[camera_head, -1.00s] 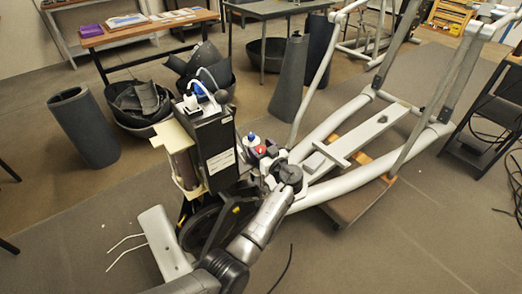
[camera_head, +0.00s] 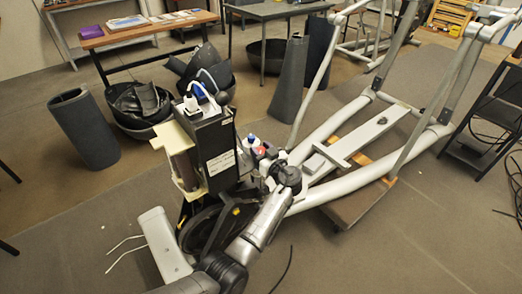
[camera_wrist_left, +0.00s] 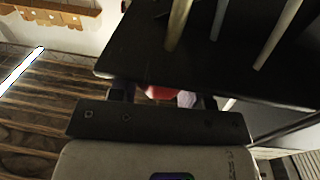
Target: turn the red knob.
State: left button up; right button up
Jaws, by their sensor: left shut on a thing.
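The red knob (camera_wrist_left: 160,92) shows in the left wrist view as a small red patch between the fingers, partly hidden by my gripper's body and beside a dark panel. My left gripper (camera_wrist_left: 162,97) is shut on it. In the head view my left gripper (camera_head: 262,158) is at the grey elliptical frame (camera_head: 322,162), just right of the black upright box (camera_head: 212,150). There the knob is mostly hidden by the gripper and wrist. My right gripper is not in view.
A blue-and-white bottle (camera_head: 252,141) stands close behind my left gripper. Black tubs (camera_head: 135,122) and a wooden table (camera_head: 110,38) stand behind. Floor at the lower right is mostly clear.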

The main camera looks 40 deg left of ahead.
pick_arm(q)
jog(key=shift+t, duration=0.3)
jog(key=m+t+h, duration=0.1)
jog(key=m+t, duration=0.1)
jog(key=t, duration=0.1)
jog(key=m+t+h, duration=0.2)
jog(key=t, duration=0.1)
jog(key=shift+m+h+p, duration=0.3)
jog(key=shift+m+p, duration=0.05)
jog(key=shift+m, duration=0.05)
jog(key=shift+m+t+h+p, duration=0.7)
jog(key=shift+m+t+h, duration=0.7)
jog(key=shift+t+h, duration=0.15)
jog(key=shift+h, duration=0.35)
jog(key=o, duration=0.9)
jog(key=shift+c, duration=0.2)
